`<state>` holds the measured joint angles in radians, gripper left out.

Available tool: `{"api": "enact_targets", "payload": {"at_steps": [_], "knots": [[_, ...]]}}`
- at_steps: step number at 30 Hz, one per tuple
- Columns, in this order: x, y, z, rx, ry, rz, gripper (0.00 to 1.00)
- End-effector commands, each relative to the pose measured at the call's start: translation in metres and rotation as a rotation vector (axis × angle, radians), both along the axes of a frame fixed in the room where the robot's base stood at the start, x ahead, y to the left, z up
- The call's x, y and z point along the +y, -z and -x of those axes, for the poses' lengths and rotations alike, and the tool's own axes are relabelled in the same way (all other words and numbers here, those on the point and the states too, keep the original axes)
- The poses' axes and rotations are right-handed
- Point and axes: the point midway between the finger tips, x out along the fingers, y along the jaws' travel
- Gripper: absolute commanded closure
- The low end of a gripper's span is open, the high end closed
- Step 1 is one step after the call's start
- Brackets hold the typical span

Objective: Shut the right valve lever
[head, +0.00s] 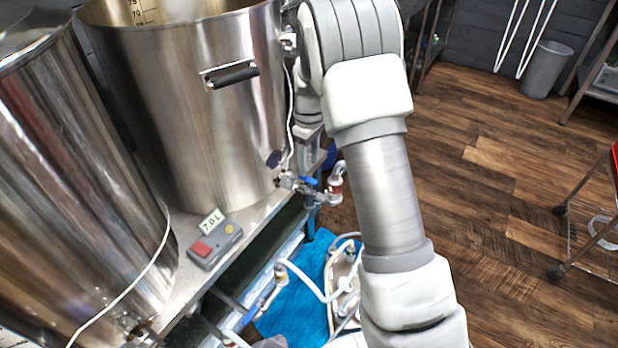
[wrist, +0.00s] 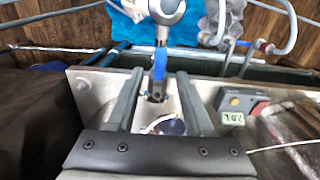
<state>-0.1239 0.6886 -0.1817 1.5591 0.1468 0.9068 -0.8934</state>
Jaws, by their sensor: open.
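The right valve (head: 292,184) sits low on the right steel kettle (head: 190,110), with a short blue lever (head: 309,181). In the wrist view a blue lever (wrist: 159,64) stands up along the picture, between the two grey fingers of my gripper (wrist: 160,78). The fingers are open, with a gap on both sides of the lever; I see no contact. In the head view my gripper is mostly hidden behind my arm, above the valve. How far the lever lies below the fingertips is hard to tell.
A control box (head: 215,241) with a 7.0 L display sits on the steel bench left of the valve. Wooden floor (head: 480,200) is open to the right.

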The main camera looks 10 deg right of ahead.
Motion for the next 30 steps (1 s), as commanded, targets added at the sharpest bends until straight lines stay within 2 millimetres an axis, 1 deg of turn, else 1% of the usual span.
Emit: {"api": "enact_targets", "payload": {"at_steps": [1,6,10,19,20,21,23,24,28,30], "knots": [[0.000,0.014,0.001,0.002,0.000,0.001,0.47],[0.001,0.035,0.000,0.001,0.000,0.000,0.47],[0.001,0.042,0.000,0.000,-0.001,0.000,0.47],[0.000,0.043,0.000,-0.001,0.000,0.000,0.47],[0.000,0.043,0.000,-0.001,0.000,0.000,0.51],[0.000,0.043,0.000,-0.001,0.000,0.000,0.58],[0.000,0.043,0.000,-0.001,0.000,0.000,0.69],[0.000,0.043,0.000,-0.001,0.000,0.000,0.76],[0.000,0.043,0.000,-0.001,0.000,0.000,1.00],[0.000,0.043,0.000,-0.001,0.000,0.001,1.00]]}}
